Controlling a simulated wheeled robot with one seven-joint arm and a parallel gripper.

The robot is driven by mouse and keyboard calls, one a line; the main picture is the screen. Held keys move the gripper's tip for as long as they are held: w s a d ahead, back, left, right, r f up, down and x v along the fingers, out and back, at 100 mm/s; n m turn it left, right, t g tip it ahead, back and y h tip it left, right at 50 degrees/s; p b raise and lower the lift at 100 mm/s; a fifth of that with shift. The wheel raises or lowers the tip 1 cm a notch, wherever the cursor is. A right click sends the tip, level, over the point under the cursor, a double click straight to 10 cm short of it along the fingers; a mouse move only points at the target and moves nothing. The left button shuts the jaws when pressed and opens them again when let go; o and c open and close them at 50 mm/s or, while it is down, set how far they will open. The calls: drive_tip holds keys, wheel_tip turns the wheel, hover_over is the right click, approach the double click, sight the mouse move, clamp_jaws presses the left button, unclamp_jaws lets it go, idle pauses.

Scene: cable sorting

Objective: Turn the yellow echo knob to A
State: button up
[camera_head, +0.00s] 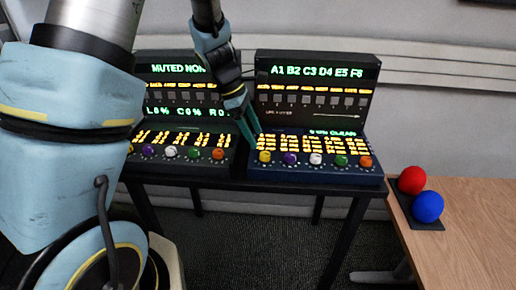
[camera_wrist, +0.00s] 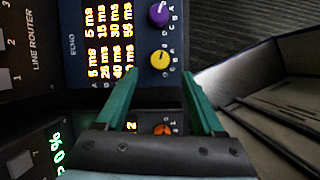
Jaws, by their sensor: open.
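The yellow echo knob (camera_head: 265,156) is the leftmost knob in the row on the right console (camera_head: 318,172). In the wrist view the yellow knob (camera_wrist: 160,61) sits just past the fingertips, with small letters beside it; which letter its pointer marks is too small to tell. The word ECHO shows on the dark blue panel in the wrist view. My gripper (camera_head: 247,126) is open and empty near the left edge of the right console. In the wrist view its two teal fingers (camera_wrist: 160,77) stand apart, one on each side of the line to the knob, not visibly touching it.
A purple knob (camera_wrist: 159,13) lies beyond the yellow one. The left console (camera_head: 180,165) stands close beside, its orange knob (camera_wrist: 162,129) showing between my fingers. A wooden table (camera_head: 470,215) at right holds a red ball (camera_head: 412,180) and a blue ball (camera_head: 428,207).

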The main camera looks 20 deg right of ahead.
sight(265, 154)
drive_tip(key=x, duration=0.6)
drive_tip(key=shift+s+d+f+p, duration=0.15)
drive_tip(key=shift+f+p, duration=0.05)
drive_tip(key=shift+p, duration=0.1)
clamp_jaws()
